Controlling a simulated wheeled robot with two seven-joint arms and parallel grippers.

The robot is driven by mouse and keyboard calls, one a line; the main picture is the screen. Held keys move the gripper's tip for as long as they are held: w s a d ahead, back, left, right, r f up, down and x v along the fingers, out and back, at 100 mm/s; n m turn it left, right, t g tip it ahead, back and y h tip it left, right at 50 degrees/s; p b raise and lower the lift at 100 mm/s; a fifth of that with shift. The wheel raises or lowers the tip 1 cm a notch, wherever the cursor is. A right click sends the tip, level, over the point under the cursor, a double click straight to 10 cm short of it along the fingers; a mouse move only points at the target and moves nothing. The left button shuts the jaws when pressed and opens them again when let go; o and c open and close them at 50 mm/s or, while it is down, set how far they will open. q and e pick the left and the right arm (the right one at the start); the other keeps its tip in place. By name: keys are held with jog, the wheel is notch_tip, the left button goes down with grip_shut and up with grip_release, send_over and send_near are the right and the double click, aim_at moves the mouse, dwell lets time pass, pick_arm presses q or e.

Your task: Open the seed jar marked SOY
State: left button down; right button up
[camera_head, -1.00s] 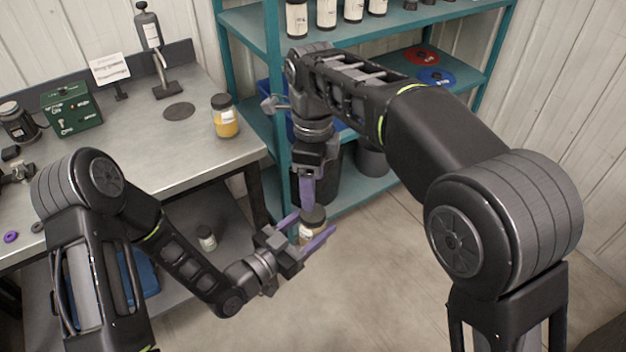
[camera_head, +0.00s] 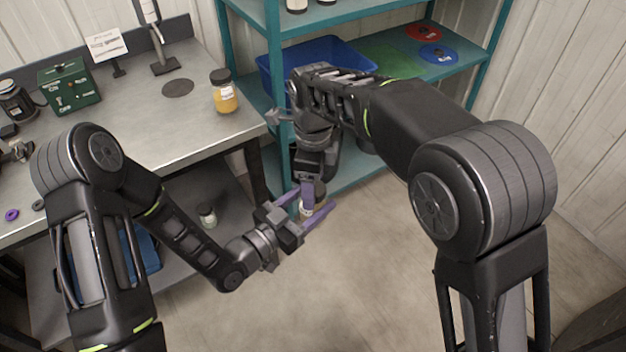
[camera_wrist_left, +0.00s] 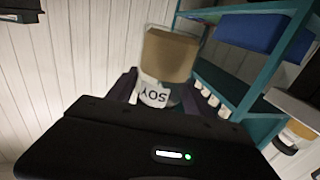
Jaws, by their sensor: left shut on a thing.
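The SOY jar (camera_head: 306,209) is a small jar with a pale label and a dark lid (camera_head: 320,190). My left gripper (camera_head: 312,201) is shut around it and holds it in the air in front of the shelf. In the left wrist view the jar (camera_wrist_left: 168,60) shows tan contents and the word SOY upside down; its lid is not visible there. My right gripper (camera_head: 308,187) points down from above, a purple finger right at the lid. Whether its fingers are closed on the lid is hidden.
A jar with yellow contents (camera_head: 224,95) stands on the workbench (camera_head: 195,140). Another small jar (camera_head: 207,215) is on the lower shelf of the bench. The teal shelf unit (camera_head: 277,80) stands close behind my grippers, with a blue bin (camera_head: 335,52). Floor in front is clear.

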grip_shut()
jog(key=n, duration=0.5)
jog(key=shift+n, duration=0.3)
jog(key=n, duration=0.5)
jog(key=shift+d+n, duration=0.1)
jog(key=shift+n, duration=0.3)
jog(key=n, duration=0.5)
jog(key=shift+w+r+n, duration=0.1)
jog(key=shift+n, duration=0.2)
jog(key=n, duration=1.6)
jog(key=shift+n, duration=0.3)
jog(key=n, duration=0.9)
jog(key=shift+n, duration=0.3)
